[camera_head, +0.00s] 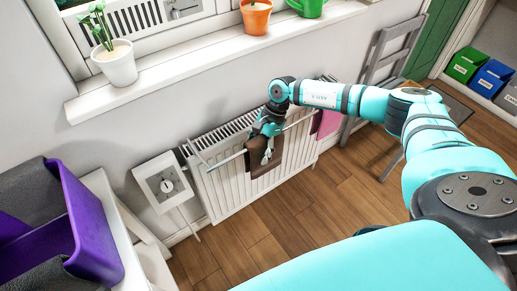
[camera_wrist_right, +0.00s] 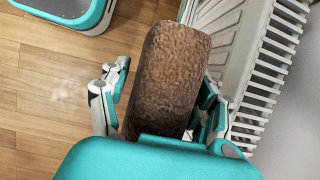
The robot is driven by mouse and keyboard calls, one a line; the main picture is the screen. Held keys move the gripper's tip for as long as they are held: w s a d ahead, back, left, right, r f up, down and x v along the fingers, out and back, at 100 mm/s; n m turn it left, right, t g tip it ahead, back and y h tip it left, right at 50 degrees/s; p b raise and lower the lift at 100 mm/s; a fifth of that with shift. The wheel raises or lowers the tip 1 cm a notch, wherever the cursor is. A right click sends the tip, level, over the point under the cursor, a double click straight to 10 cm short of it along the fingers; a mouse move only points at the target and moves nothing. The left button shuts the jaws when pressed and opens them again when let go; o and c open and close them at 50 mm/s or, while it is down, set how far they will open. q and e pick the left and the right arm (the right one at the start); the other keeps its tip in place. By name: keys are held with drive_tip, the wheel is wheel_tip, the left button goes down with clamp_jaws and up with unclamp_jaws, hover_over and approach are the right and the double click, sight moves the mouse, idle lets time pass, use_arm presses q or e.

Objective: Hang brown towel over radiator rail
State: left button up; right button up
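The brown towel (camera_head: 262,165) is at the front rail (camera_head: 232,159) of the white radiator (camera_head: 226,191) in the head view, its lower part hanging in front of the panel. My right gripper (camera_head: 266,146) is at the towel's upper part, at rail height. In the right wrist view the towel (camera_wrist_right: 168,75) is a thick, rounded brown fold between the spread fingers of my right gripper (camera_wrist_right: 165,90). One finger is on each side; I cannot tell whether they touch it. The rail under the towel is hidden. My left gripper is not in view.
A pink towel (camera_head: 326,122) hangs farther right on the radiator. A windowsill (camera_head: 205,62) with pots juts out above. A white wall box (camera_head: 164,183) is left of the radiator, and a grey folding chair (camera_head: 390,50) stands at right. The wooden floor (camera_head: 325,200) in front is clear.

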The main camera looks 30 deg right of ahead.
drive_tip(key=shift+o, duration=0.2)
drive_tip(key=shift+r, duration=0.1)
drive_tip(key=v, duration=1.1)
drive_tip(key=shift+d+r, duration=0.15)
drive_tip(key=shift+r, duration=0.25)
